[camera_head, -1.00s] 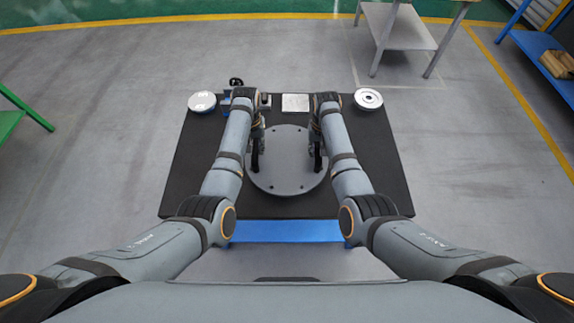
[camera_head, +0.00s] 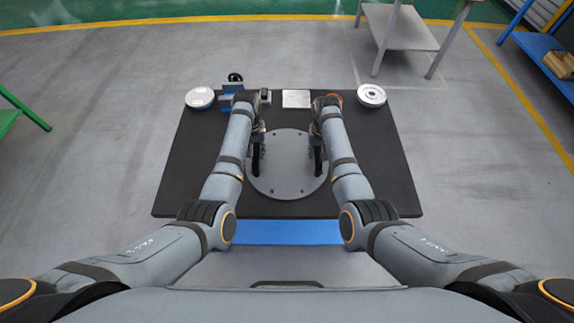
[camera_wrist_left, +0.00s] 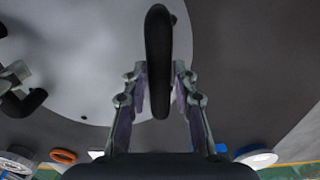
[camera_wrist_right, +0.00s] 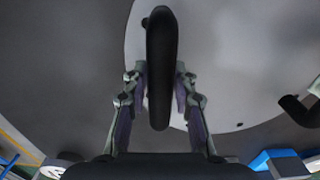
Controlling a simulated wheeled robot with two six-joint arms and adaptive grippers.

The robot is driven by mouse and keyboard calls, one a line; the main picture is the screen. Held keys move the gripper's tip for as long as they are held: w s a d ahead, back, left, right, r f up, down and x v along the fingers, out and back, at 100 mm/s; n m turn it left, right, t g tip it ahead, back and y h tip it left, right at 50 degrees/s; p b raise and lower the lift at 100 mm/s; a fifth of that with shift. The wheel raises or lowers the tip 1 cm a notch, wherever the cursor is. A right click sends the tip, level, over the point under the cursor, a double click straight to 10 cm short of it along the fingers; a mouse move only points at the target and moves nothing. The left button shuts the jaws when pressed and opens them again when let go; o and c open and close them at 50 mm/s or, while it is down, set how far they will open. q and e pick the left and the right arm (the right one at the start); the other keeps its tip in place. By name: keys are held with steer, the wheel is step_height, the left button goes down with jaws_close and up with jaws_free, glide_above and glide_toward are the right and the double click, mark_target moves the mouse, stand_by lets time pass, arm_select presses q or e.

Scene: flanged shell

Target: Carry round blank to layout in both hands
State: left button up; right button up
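The round blank (camera_head: 288,180) is a large flat grey disc with small dark holes, over the middle of the dark table top. A dark upright handle stands near each side of it. My left gripper (camera_head: 257,150) is at the left handle; in the left wrist view its fingers close in on both sides of this black bar (camera_wrist_left: 158,60). My right gripper (camera_head: 318,150) is at the right handle, its fingers likewise tight against the bar (camera_wrist_right: 160,70). Whether the disc touches the table is not clear. The layout is not clearly identifiable.
Along the table's (camera_head: 385,180) far edge are a white round part (camera_head: 200,98), a blue fixture (camera_head: 228,101), a pale square plate (camera_head: 296,99), an orange ring (camera_head: 335,97) and a silver flanged ring (camera_head: 371,95). The near left and right table areas are bare.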

arm_select(q)
steer(key=shift+o, duration=1.3)
steer(key=shift+s+r, duration=0.15)
steer(key=shift+r, duration=0.05)
arm_select(e)
steer(key=shift+o, duration=1.3)
steer(key=shift+s+r, duration=0.15)
steer(key=shift+r, duration=0.05)
steer(key=shift+f, duration=0.1)
arm_select(q)
step_height(320, 180, up, 12)
arm_select(e)
step_height(320, 180, up, 12)
